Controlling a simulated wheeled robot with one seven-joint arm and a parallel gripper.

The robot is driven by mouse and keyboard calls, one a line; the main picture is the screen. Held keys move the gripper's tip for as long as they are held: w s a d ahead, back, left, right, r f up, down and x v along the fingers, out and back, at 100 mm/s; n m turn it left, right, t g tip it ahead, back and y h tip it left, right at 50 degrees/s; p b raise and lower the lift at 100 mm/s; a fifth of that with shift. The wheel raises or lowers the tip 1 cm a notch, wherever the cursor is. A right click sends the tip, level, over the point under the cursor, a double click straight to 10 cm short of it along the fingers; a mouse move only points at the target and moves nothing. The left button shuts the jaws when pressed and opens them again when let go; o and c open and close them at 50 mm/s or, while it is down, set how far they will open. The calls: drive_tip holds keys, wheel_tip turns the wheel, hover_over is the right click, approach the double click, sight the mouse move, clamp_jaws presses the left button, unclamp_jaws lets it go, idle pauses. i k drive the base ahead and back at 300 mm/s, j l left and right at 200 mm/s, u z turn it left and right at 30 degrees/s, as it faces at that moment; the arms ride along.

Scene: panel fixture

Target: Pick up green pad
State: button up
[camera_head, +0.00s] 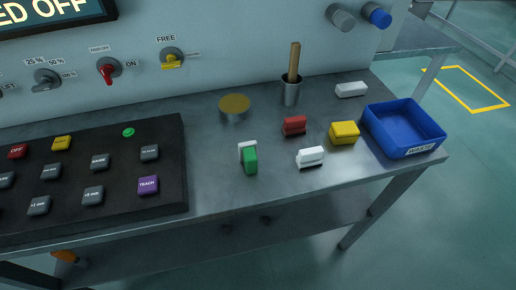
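The green pad (250,161) is a small upright block on the steel bench, right of the black button panel. A white block (242,147) is directly behind it and looks to be touching it. My gripper does not show in this view.
Nearby on the bench (215,180) are a red block (294,125), a yellow block (344,132), white blocks (310,157), a brass-topped disc (235,106) and a cup with a wooden stick (292,92). A blue waste bin (404,128) stands at right; the button panel (120,175) is at left.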

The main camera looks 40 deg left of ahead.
sight(247, 150)
drive_tip(key=u, duration=0.4)
drive_tip(key=k+l+u, duration=0.1)
drive_tip(key=u, duration=0.65)
drive_tip(key=k+u, duration=0.1)
drive_tip(key=u, duration=0.3)
drive_tip(key=k+j, duration=0.1)
drive_tip(key=k, duration=0.4)
